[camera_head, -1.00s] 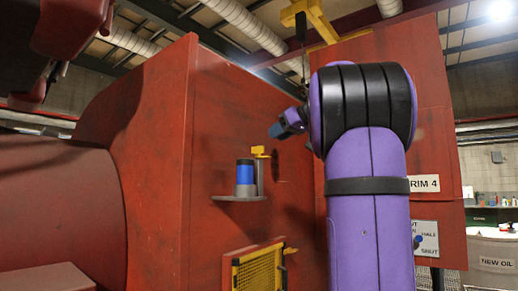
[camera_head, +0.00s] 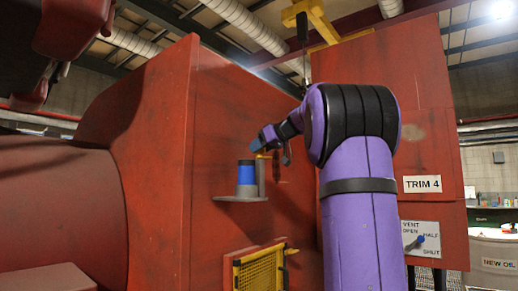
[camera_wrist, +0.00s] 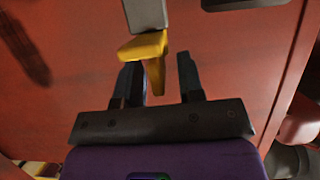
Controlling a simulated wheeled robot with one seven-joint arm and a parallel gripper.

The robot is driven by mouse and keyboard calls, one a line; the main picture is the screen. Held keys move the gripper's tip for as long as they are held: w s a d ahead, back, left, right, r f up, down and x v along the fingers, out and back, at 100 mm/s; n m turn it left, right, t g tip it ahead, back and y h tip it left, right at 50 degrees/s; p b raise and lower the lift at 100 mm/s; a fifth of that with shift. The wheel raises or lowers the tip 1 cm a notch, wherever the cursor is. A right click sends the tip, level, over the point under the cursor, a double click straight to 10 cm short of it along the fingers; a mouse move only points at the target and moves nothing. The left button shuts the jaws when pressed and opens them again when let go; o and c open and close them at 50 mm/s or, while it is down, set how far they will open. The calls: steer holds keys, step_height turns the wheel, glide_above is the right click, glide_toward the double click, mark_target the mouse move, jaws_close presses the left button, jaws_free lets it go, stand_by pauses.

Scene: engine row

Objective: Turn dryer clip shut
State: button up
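The dryer clip (camera_wrist: 143,46) is a yellow piece on the end of a grey post (camera_wrist: 146,14) in the wrist view. A narrow yellow tab extends from it toward my gripper (camera_wrist: 158,74). My gripper is open, with one dark finger on each side of the tab. The left finger is close to the tab; I cannot tell if it touches. The right finger is clearly apart from it. In the head view my gripper (camera_head: 271,141) is at the clip and hides most of it, beside a canister with a blue band (camera_head: 246,174).
The canister stands on a small grey shelf (camera_head: 240,198) on the red wall (camera_head: 235,100). A yellow mesh panel (camera_head: 260,271) is below.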

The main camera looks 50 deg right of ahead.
steer(key=shift+w, duration=0.1)
jaws_close()
steer(key=shift+f+h, duration=0.1)
steer(key=shift+h, duration=0.2)
steer(key=m+h, duration=0.3)
steer(key=shift+a+m+h, duration=0.1)
steer(key=shift+m+h, duration=0.3)
steer(key=m+g+h, duration=0.3)
steer(key=m+h, duration=0.2)
steer(key=shift+f+h, duration=0.15)
steer(key=shift+h, duration=0.15)
steer(key=m+g+h, duration=0.3)
steer(key=m+g, duration=0.2)
steer(key=shift+w, duration=0.1)
steer(key=shift+m+g+h, duration=0.7)
steer(key=shift+m+g, duration=1.3)
steer(key=shift+g, duration=0.1)
